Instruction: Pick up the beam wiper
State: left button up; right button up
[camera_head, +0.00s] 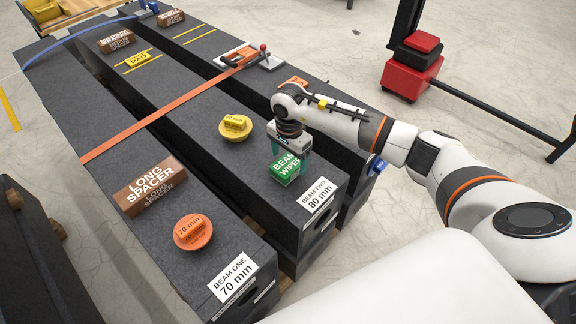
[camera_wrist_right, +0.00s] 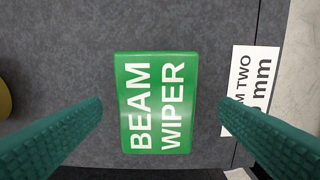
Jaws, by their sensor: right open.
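The beam wiper (camera_head: 285,171) is a green block with white "BEAM WIPER" lettering. It lies on the near end of the dark granite beam labelled "BEAM TWO 80 mm" (camera_head: 270,205). In the right wrist view the wiper (camera_wrist_right: 157,104) is seen from above, between the two teal fingers and apart from both. My right gripper (camera_head: 291,158) is open, pointing down over the wiper, with nothing held. It hides part of the wiper in the head view. My left gripper is not in view.
A yellow round knob piece (camera_head: 235,127) sits farther along beam two. Beam one carries an orange "70 mm" knob piece (camera_head: 193,232) and a brown long spacer (camera_head: 151,187). An orange strap (camera_head: 150,118) crosses the beams. A red and black case (camera_head: 411,72) stands on the floor.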

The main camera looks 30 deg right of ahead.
aim_at(288, 163)
notch_tip(288, 163, down, 3)
jog(key=shift+w+a+f, duration=0.15)
jog(key=shift+f, duration=0.05)
jog(key=shift+c, duration=0.2)
jog(key=c, duration=1.1)
jog(key=shift+o, duration=0.2)
jog(key=shift+r+b, duration=0.3)
jog(key=shift+r, duration=4.75)
